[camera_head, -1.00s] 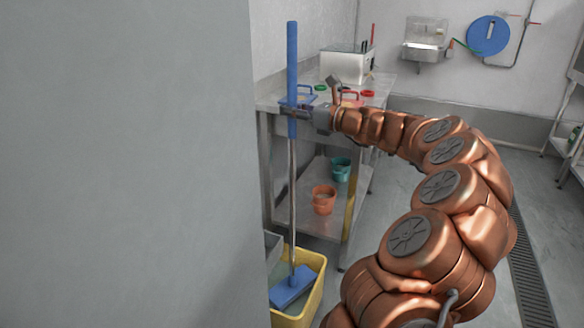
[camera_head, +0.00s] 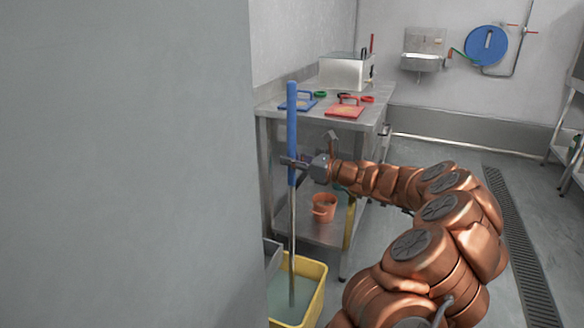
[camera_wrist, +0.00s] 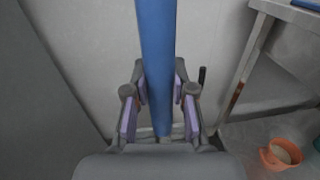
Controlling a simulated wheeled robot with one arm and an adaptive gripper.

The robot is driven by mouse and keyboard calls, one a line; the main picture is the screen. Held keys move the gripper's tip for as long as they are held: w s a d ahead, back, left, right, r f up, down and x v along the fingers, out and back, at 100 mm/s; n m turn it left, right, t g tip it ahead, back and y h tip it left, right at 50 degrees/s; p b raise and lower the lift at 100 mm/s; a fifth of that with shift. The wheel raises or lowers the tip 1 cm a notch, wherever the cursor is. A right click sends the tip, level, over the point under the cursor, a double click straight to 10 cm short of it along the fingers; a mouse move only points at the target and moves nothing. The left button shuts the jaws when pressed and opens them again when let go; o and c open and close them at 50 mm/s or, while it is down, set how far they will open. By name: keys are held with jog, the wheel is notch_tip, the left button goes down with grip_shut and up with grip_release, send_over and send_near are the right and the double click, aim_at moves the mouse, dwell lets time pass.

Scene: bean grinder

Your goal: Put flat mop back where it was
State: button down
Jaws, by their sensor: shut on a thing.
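The flat mop stands upright, with a blue upper handle (camera_head: 291,125) and a metal pole (camera_head: 292,225). My gripper (camera_head: 291,163) is shut on the lower part of the blue handle, which also runs up between the fingers in the wrist view (camera_wrist: 155,60). The pole's lower end goes into the yellow bucket (camera_head: 314,290), which holds greenish liquid. The mop's blue head does not show in the bucket now; it seems to be below the liquid.
A grey wall fills the left side. Open floor lies right of my arm.

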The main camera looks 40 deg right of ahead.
jog(key=shift+f, duration=0.9)
jog(key=c, duration=1)
grip_release()
jog(key=p+v, duration=0.1)
jog(key=v, duration=1.1)
jog(key=shift+p, duration=0.4)
